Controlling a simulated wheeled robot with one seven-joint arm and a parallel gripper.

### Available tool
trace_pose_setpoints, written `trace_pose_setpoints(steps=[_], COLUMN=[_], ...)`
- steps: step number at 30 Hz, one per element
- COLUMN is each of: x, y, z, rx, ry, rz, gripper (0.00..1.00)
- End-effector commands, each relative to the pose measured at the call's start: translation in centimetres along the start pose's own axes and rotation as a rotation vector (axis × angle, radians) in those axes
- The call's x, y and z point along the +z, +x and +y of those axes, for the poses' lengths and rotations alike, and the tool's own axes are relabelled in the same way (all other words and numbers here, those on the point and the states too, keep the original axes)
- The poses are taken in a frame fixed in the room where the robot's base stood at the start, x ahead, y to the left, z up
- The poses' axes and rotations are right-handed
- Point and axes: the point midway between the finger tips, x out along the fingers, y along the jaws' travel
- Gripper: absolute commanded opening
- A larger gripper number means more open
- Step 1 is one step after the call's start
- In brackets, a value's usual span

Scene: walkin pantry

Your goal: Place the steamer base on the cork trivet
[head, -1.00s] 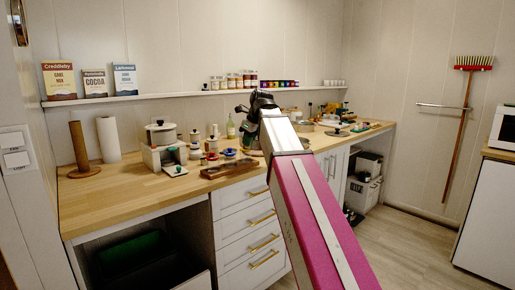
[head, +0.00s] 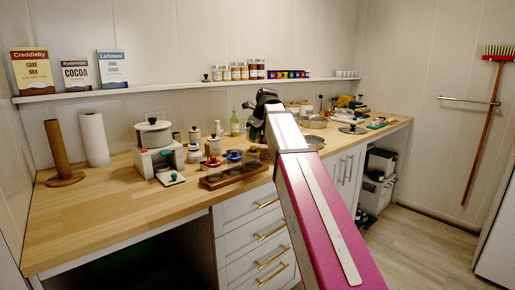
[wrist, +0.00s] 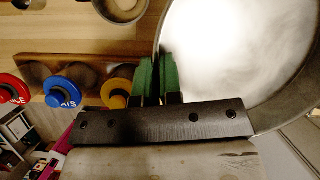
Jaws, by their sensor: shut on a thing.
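My gripper (wrist: 157,80) shows in the wrist view with its green fingers closed on the rim of a wide, round, pale metal vessel (wrist: 235,55), which I take to be the steamer base. The vessel fills the right of that view, next to a wooden rack. In the head view, part of a metal round (head: 314,141) shows just right of my arm and seems to be the same vessel; the arm hides the rest. The gripper's dark wrist end (head: 264,105) is above the counter, with the fingers hidden. I cannot make out the cork trivet in either view.
The wooden rack (head: 235,175) bears red, blue and yellow lids. A white pot (head: 153,132) on a stand, jars and a green bottle (head: 234,124) crowd the counter behind. A metal bowl (head: 315,122) stands further right. The counter's left front (head: 110,215) is clear.

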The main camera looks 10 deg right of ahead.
Motion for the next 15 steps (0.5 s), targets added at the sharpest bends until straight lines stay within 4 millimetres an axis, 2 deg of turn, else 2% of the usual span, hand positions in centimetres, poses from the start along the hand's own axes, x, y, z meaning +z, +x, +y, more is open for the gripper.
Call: trace_pose_setpoints(steps=[1,6,10,15], x=[0.5,0.8,0.9,0.6], y=[0.8,2.8,3.6,4.3], z=[-1.1,-3.4,-4.1,-4.2], rx=[-0.001,-0.001,-0.001,-0.001], ry=[0.0,0.001,0.0,-0.001], rz=[0.0,-0.001,-0.001,0.0], gripper=[0.0,0.0,0.0,0.0])
